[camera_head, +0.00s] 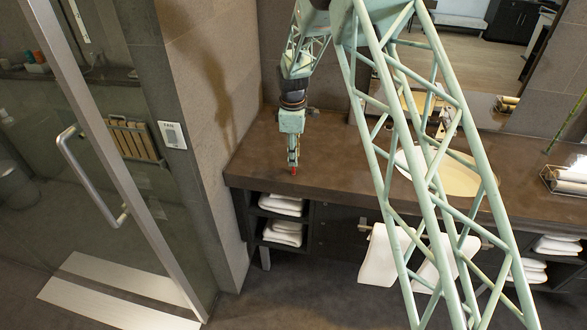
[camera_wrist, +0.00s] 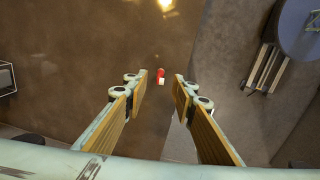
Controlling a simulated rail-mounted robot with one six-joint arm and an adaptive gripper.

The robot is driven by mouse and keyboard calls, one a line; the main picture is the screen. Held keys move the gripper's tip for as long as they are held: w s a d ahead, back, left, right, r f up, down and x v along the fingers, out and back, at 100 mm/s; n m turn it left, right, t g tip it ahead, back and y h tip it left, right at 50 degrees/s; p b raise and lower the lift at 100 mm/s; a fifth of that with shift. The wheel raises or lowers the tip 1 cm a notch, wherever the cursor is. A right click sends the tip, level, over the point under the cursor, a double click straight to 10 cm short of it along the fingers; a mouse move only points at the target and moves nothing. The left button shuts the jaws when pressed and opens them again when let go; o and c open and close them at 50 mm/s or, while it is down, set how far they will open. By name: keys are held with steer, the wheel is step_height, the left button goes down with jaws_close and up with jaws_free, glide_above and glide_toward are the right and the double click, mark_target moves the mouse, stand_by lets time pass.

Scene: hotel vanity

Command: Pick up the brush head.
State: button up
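The brush head (camera_wrist: 160,76) is a small red piece with a white end, on the brown vanity counter (camera_wrist: 75,60) in the wrist view. It lies beyond my fingertips, between their lines. In the head view a small red spot, the brush head (camera_head: 294,171), shows right at the tip of my gripper (camera_head: 293,158), near the counter's front left edge. In the wrist view my gripper (camera_wrist: 160,92) is open, with two wood-toned fingers apart and nothing between them. Whether the fingertips touch the counter cannot be told.
A sink basin (camera_head: 455,175) sits in the counter to the right. A wire basket with rolls (camera_head: 567,181) is at the far right. A wall and glass door (camera_head: 125,150) stand on the left. Towels (camera_head: 281,204) fill shelves below. The counter around the brush head is clear.

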mark_target(294, 170)
steer(key=shift+f, duration=0.25)
steer(key=shift+w+f, duration=0.15)
steer(key=shift+f, duration=1.05)
steer(key=shift+w+f, duration=0.1)
steer(key=shift+f, duration=1.1)
steer(key=shift+c, duration=0.2)
steer(key=c, duration=0.7)
steer(key=shift+o, duration=0.2)
